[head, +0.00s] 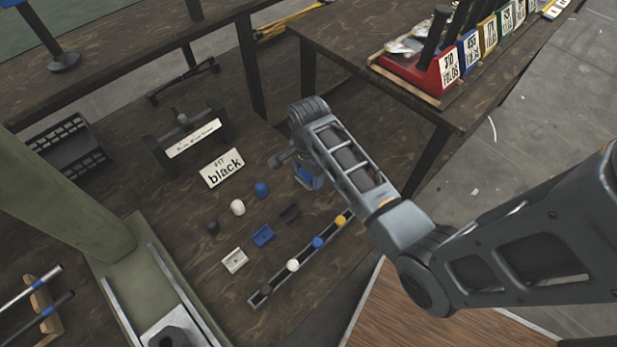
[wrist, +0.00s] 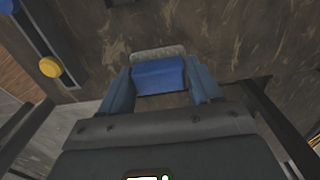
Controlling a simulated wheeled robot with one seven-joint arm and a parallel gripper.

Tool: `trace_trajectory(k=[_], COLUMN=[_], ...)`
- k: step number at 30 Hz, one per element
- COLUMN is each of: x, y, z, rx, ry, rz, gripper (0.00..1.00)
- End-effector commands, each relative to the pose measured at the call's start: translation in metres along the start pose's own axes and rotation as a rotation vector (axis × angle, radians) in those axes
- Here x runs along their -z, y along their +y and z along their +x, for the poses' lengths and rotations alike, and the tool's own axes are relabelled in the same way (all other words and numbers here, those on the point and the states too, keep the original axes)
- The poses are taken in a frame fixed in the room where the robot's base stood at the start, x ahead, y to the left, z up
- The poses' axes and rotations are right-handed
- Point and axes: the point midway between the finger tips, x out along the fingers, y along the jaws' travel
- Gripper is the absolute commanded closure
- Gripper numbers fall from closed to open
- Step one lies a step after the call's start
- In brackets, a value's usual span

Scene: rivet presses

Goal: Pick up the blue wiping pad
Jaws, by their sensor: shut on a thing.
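The blue wiping pad (wrist: 158,77) sits between the two fingers of my gripper (wrist: 160,84) in the wrist view. It is a blue block with a pale grey-brown layer along its far side. The fingers are closed against its left and right sides. In the head view, my gripper (head: 308,179) is low over the dark wooden table, right of the small caps. Only a bit of blue shows there, and the arm hides the rest. I cannot tell whether the pad touches the table.
Left of my gripper are a blue cap (head: 261,189), a white cap (head: 237,207), a blue block (head: 262,236) and a dark rail (head: 300,262) with coloured knobs. A side table with a red bin (head: 428,73) is at the upper right.

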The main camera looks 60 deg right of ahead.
Motion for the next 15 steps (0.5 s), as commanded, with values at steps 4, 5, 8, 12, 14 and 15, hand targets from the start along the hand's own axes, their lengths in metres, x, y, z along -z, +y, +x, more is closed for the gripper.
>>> trace_trajectory(k=[4,5,8,12,14,15], x=[0.017,0.020,0.029,0.040,0.043,0.045], y=[0.034,0.040,0.059,0.081,0.089,0.092], z=[-0.021,-0.025,-0.038,-0.053,-0.057,-0.060], rx=[-0.002,-0.002,-0.002,-0.001,-0.002,0.000], ry=[0.002,0.002,0.001,0.002,0.001,0.000], rz=[0.003,0.003,0.002,0.002,0.001,0.002], gripper=[0.67,0.67,0.67,0.67,0.67,0.67])
